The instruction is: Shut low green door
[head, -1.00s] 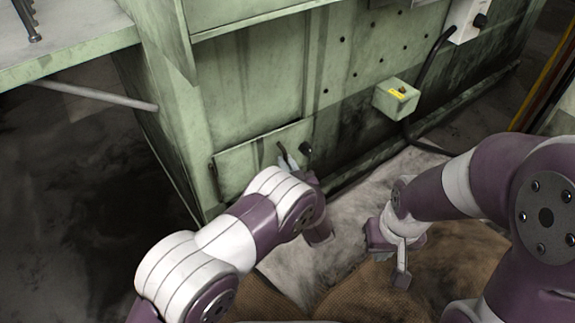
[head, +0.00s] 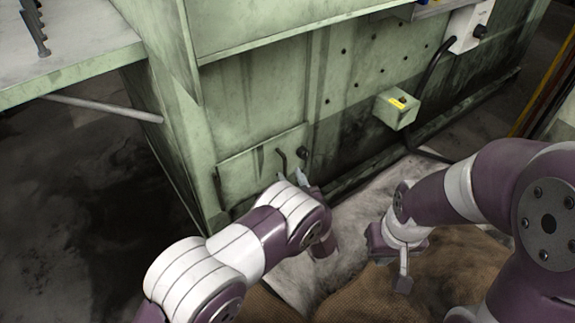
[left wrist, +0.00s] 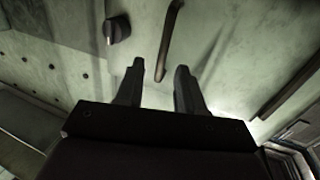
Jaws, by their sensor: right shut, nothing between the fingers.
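The low green door (head: 245,172) is a small panel at the bottom of the green machine. It looks almost flush with the machine face, but I cannot tell if it is fully shut. Its bent bar handle (head: 282,160) also shows in the left wrist view (left wrist: 168,48). A dark knob (head: 303,153) sits right of the handle and shows in the left wrist view (left wrist: 117,29). My left gripper (head: 299,176) is in front of the door near the handle; its two fingers (left wrist: 160,75) are apart and empty. My right gripper (head: 402,275) is shut and empty, away from the door.
A green box with a yellow label (head: 397,108) juts from the machine, with a black cable near it. A pale table (head: 70,60) stands at upper left with a brace bar (head: 105,108) below. The floor before the machine holds a pale, stained sheet (head: 350,235).

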